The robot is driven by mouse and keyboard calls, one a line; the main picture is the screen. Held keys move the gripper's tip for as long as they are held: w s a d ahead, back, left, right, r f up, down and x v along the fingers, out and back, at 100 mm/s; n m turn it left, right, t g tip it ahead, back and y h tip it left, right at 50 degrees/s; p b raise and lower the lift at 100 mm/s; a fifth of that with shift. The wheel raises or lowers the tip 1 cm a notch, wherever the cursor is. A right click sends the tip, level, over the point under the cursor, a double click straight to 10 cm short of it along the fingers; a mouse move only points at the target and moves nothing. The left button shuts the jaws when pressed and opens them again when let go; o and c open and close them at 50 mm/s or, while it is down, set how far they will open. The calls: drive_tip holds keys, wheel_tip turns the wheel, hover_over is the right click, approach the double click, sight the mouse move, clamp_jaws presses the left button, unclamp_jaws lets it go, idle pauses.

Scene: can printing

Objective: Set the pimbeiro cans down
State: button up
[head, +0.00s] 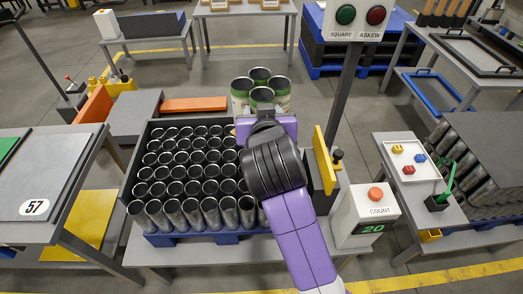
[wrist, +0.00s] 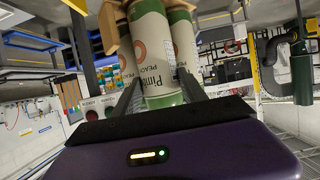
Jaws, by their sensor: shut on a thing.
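Several pimbeiro cans (head: 262,95) stand close together in a cluster just past my gripper (head: 264,112) in the head view. They are open-topped, with cream and green labels and dark insides. In the wrist view my gripper (wrist: 158,92) has its grey fingers on either side of the nearest can (wrist: 153,45), whose label reads "Pimb" and "PEACH" in part. It is shut on this group of cans, which look upright. My purple arm and gripper hide their bases, so I cannot tell whether they touch a surface.
A dark crate (head: 127,190) of many plain metal cans, in rows, is left of my arm on a blue pallet (head: 230,237). A yellow plate (head: 324,160) and a COUNT box (head: 366,215) reading 20 are to the right. A SQUARE/ASKEW sign (head: 357,20) stands on a post behind.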

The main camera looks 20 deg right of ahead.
wheel_tip(320, 180, down, 20)
drive_tip(key=shift+w+p, duration=0.3)
drive_tip(key=shift+p, duration=0.05)
idle(0.4)
drive_tip(key=shift+f, duration=0.15)
drive_tip(key=o, duration=1.4)
drive_tip(key=b+v, duration=0.1)
drive_tip(key=v, duration=1.1)
drive_tip(key=shift+d+b, duration=0.1)
drive_tip(key=shift+b, duration=0.25)
